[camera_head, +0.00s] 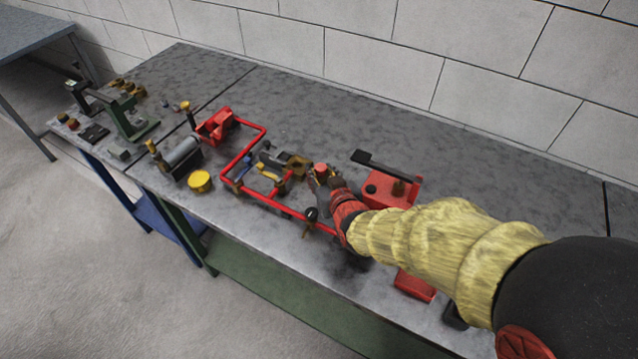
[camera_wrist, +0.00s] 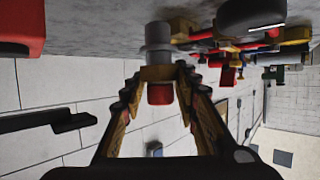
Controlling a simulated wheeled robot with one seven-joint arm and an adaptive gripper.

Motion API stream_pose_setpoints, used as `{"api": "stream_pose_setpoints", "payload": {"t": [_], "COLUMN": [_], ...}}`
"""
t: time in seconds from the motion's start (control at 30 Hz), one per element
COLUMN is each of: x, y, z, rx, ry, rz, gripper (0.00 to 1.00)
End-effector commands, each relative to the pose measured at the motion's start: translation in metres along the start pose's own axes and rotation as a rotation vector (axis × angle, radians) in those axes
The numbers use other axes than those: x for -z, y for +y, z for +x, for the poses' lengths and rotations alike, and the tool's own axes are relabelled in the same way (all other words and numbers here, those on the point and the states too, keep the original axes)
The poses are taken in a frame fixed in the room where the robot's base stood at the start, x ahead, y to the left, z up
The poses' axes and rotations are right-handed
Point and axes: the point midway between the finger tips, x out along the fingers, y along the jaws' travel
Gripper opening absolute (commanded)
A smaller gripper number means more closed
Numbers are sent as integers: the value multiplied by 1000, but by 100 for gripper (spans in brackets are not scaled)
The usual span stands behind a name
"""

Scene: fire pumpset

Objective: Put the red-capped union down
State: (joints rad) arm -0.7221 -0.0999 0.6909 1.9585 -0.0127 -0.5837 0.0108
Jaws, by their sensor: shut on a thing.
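The red-capped union shows its red cap (camera_head: 320,168) at the tip of my gripper (camera_head: 326,180), over the middle of the bench. In the wrist view, the union (camera_wrist: 158,45) has a grey cylindrical part, a brass-coloured collar and the red cap (camera_wrist: 160,94). My gripper (camera_wrist: 158,74) is shut on the brass-coloured collar, with one finger on each side. The wrist view looks upside down, with the bench top along its upper edge. The grey end points toward the bench. I cannot tell whether it touches the surface. In the head view, my gripper hides most of the union.
A red pipe frame (camera_head: 258,197) with brass fittings lies just left of my gripper. A red box with a black lever (camera_head: 392,187) stands to the right. A yellow-capped can (camera_head: 200,181) and a red vise (camera_head: 215,126) are farther left. The bench top (camera_head: 300,110) is clear behind.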

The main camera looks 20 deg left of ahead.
Motion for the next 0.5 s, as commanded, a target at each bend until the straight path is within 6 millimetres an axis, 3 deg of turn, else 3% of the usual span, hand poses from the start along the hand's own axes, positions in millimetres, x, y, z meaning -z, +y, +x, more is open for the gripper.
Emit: {"api": "stream_pose_setpoints", "payload": {"t": [0.23, 0.4, 0.5], "x": [-5, -28, -32], "y": [-4, -3, -3], "z": [13, 21, 23], "rx": [1, 1, 1], "ry": [5, 4, 6], "rz": [-1, -1, -1], "gripper": [0, 0, 0]}}
